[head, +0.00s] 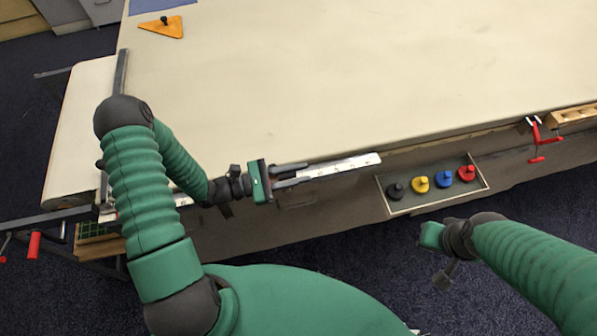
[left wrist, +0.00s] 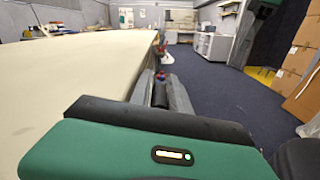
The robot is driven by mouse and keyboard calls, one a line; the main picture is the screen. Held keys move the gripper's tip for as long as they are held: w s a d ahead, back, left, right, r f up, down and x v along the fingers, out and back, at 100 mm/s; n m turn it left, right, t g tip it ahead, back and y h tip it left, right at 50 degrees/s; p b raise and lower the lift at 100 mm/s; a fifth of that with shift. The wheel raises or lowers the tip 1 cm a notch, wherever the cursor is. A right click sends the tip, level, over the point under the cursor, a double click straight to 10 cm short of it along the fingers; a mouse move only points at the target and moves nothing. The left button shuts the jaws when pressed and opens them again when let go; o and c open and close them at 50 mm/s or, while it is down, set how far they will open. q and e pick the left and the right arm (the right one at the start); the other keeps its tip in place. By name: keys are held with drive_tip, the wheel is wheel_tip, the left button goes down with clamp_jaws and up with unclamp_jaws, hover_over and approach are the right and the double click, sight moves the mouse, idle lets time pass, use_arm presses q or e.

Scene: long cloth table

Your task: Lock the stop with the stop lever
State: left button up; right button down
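My left gripper (head: 309,173) is at the table's front edge in the head view, pointing right. Its two dark fingers are apart over a white measuring rail (head: 345,166) that runs along the edge. In the left wrist view the fingers (left wrist: 161,95) also stand apart, with a dark shape between them that I cannot identify for sure. I cannot make out a stop or a stop lever for certain; my left gripper and arm hide part of the rail. My right gripper (head: 432,236) is over the floor in front of the table, and its fingers do not show clearly.
A tray (head: 409,209) with black, yellow, blue and red knobs hangs below the edge. A red clamp (head: 537,141) is farther right. A red handle (head: 35,245) is at far left. An orange triangle (head: 163,27) lies on the table (head: 330,75), whose middle is clear.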

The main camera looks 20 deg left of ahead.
use_arm(q)
drive_tip(key=shift+a, duration=0.15)
clamp_jaws()
idle(0.9)
